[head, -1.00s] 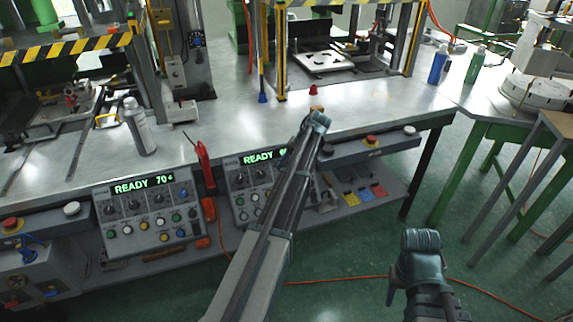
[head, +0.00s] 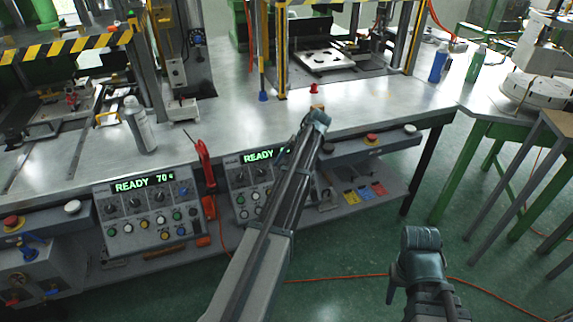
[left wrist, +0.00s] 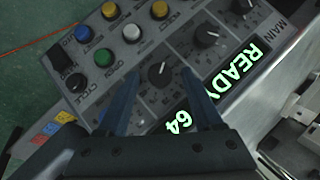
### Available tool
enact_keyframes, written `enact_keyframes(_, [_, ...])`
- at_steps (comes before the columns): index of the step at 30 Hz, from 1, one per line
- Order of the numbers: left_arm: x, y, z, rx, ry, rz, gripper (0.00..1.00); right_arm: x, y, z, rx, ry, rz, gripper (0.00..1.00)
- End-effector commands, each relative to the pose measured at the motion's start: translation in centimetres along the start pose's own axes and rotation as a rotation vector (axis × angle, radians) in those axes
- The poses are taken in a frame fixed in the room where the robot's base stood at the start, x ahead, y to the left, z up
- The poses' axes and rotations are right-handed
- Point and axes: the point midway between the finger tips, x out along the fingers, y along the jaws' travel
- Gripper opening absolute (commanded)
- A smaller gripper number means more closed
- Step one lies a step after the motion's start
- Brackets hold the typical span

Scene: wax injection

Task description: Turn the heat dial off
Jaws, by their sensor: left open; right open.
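The right control panel (head: 240,178) has a green READY display, black dials and coloured buttons; my left arm covers part of it in the head view. In the left wrist view, this panel's display (left wrist: 222,85) reads READY 64. My left gripper (left wrist: 158,84) is open, with one finger on each side of a black dial (left wrist: 159,75). I cannot tell whether the fingers touch it. A second dial (left wrist: 206,38) is just beyond the right finger. The dial labels are too small to read. My right gripper (head: 396,290) is low at the right, over the floor, partly hidden.
A similar panel (head: 147,212) reading READY 70 is to the left. A red tool (head: 205,168) hangs between the panels. A spray can (head: 140,127) stands on the metal bench (head: 240,115). A red emergency button (head: 372,138) is at the right. Floor at lower right is mostly clear.

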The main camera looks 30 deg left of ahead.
Motion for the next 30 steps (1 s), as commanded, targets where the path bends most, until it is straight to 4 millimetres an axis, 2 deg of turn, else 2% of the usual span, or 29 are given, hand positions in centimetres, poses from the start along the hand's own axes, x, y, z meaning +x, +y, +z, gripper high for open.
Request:
enact_keyframes(8, [-2.3,-0.2,0.0,0.001,0.001,0.0,0.68,-2.1,0.2,0.1,0.0,0.0,0.0,0.5])
enact_keyframes(24, [-11.2,-0.3,-0.1,0.001,0.0,0.0,0.68,-10.0,0.9,0.6,0.001,0.0,0.0,0.5])
enact_keyframes(30, [-13.4,-0.2,0.0,0.0,0.0,0.001,0.68,-11.9,1.1,0.7,0.001,0.0,0.0,0.5])
